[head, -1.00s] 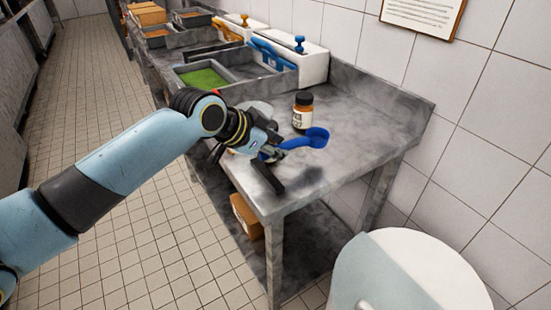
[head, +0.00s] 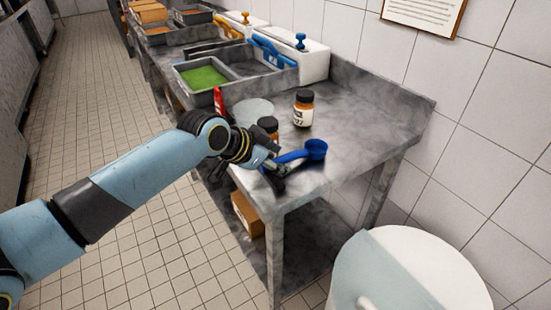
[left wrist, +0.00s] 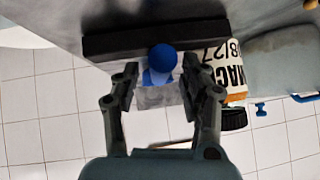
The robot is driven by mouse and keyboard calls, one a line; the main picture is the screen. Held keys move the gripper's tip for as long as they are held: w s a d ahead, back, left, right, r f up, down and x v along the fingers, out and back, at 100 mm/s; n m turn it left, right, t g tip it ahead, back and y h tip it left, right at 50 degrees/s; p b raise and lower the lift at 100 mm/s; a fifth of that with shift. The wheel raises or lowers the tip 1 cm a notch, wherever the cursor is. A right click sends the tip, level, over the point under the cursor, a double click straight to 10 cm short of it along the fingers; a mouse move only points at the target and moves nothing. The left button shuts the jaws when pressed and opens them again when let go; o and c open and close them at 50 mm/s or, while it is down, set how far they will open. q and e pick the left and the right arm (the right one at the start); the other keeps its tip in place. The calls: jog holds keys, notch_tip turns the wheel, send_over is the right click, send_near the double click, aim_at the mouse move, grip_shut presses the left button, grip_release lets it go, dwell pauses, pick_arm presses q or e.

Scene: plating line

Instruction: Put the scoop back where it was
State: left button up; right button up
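In the left wrist view, a blue part of the scoop (left wrist: 162,60) shows between the two fingers of the left gripper (left wrist: 162,80). I cannot tell if the scoop touches the table. My right gripper is not in view.
A labelled brown jar (head: 303,108) stands behind the scoop. Another jar (head: 267,126) is close behind my left gripper, by a pale round plate (head: 253,112). A tray with green contents (head: 203,77) lies further back. The table's right side is clear.

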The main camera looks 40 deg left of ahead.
pick_arm(q)
jog(key=shift+s+a+r, duration=0.1)
jog(key=shift+s+r, duration=0.15)
jog(key=shift+r, duration=0.15)
jog(key=v, duration=1.1)
jog(key=s+a+f+n+g+y, duration=0.1)
jog(key=s+a+f, duration=0.15)
jog(key=f, duration=0.55)
jog(key=s+a+f+n+g+y, duration=0.15)
jog(key=s+f, duration=0.25)
jog(key=f, duration=0.5)
jog(key=s+a+f+n+g+y, duration=0.1)
jog(key=s+a+f+n, duration=0.15)
jog(key=f, duration=0.55)
jog(key=s+d+f+g, duration=0.1)
jog(key=s+d+f, duration=0.1)
jog(key=s+f, duration=0.4)
jog(key=s+d+f+g, duration=0.2)
jog(key=s+f, duration=0.4)
jog(key=s, duration=0.7)
jog(key=s+d+f+g, duration=0.1)
jog(key=s+d+f, duration=0.3)
jog(key=s, duration=0.5)
notch_tip(320, 180, down, 2)
jog(key=shift+s+d+h+p, duration=0.15)
jog(key=shift+s+h+p, duration=0.05)
jog(key=shift+h+p, duration=0.2)
